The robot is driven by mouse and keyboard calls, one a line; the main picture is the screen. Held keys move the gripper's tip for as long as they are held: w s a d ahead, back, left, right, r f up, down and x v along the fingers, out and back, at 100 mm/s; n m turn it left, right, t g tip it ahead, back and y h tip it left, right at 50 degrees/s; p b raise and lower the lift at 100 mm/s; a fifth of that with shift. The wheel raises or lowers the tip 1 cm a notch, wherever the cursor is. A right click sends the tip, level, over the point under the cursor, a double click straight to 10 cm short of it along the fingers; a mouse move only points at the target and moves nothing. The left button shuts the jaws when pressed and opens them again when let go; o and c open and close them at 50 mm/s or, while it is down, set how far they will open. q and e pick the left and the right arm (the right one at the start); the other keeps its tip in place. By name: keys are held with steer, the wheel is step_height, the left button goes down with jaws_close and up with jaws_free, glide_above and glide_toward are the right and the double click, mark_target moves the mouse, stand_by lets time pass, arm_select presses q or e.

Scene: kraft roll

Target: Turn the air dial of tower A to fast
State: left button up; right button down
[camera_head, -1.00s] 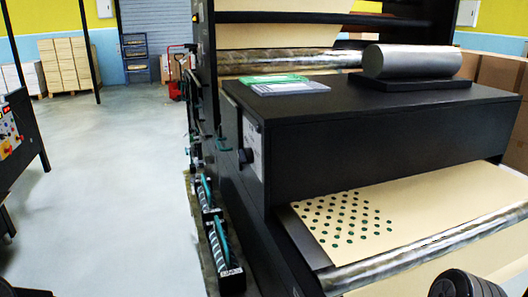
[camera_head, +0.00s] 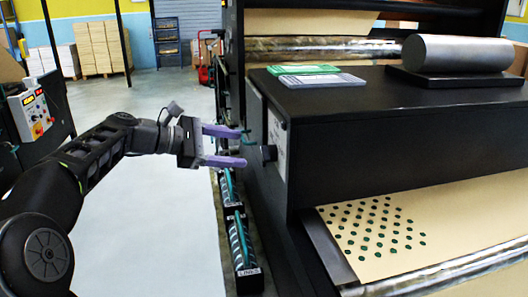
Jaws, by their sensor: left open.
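The air dial (camera_head: 268,153) is a dark knob on a pale plate (camera_head: 277,139) on the left end of the black tower housing (camera_head: 400,140). Its setting is too small to read. My left gripper (camera_head: 243,146) is open, with two purple fingers one above the other. The fingers point right toward the dial and their tips end a little short of it, with nothing between them. My right gripper is not in view.
Green and grey cards (camera_head: 318,80) and a metal cylinder (camera_head: 458,52) lie on the housing top. Dotted kraft paper (camera_head: 450,220) runs below it. Teal hoses and coils (camera_head: 237,235) line the machine's left foot. A control panel (camera_head: 35,112) stands at left.

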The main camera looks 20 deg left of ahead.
mark_target(264, 152)
arm_select(q)
steer(key=p+x, duration=0.1)
steer(key=x, duration=0.6)
steer(key=shift+w+d+f, duration=0.15)
steer(key=shift+w+f, duration=0.1)
steer(key=shift+c, duration=0.2)
jaws_close()
stand_by(0.5)
